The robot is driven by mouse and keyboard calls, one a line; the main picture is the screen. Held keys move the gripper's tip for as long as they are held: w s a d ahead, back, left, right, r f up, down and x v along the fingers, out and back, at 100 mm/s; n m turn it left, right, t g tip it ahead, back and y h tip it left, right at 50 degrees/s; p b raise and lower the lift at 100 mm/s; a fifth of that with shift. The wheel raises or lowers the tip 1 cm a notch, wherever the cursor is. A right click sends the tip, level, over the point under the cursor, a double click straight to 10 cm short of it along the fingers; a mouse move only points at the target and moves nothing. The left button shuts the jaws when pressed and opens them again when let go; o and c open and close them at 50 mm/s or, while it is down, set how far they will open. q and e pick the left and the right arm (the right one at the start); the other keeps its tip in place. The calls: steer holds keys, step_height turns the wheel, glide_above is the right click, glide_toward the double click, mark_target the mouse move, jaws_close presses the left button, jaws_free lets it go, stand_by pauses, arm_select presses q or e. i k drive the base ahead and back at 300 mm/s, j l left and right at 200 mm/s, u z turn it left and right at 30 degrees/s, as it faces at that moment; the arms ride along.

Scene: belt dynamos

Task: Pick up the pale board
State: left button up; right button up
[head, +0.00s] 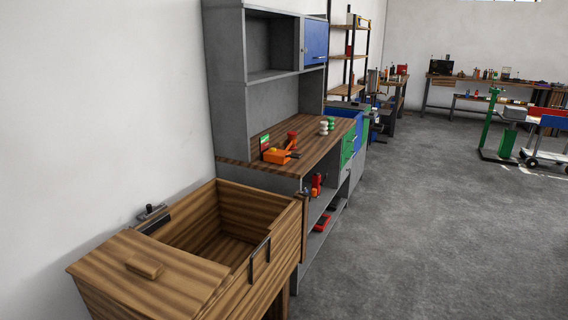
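I cannot pick out a pale board for certain anywhere in the head view. A wooden chest (285,232) stands at the lower left, its right part open and looking empty from here. A flat brown wooden panel (110,272) with a small block handle (145,266) covers its near left part. Beyond it, a grey workbench (230,110) has a brown wooden top (325,145). On that top are an orange tool (279,156), a small green, white and red item (265,141) and green and white round pieces (327,126). Neither of my grippers is in view.
Red items (322,220) lie on the workbench's lower shelves. A blue cabinet door (315,41) is above. A far bench (470,83) and a green wheeled stand (490,120) are at the back right. The grey floor (430,230) on the right is clear.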

mark_target(157, 279)
steer(key=u, duration=1.35)
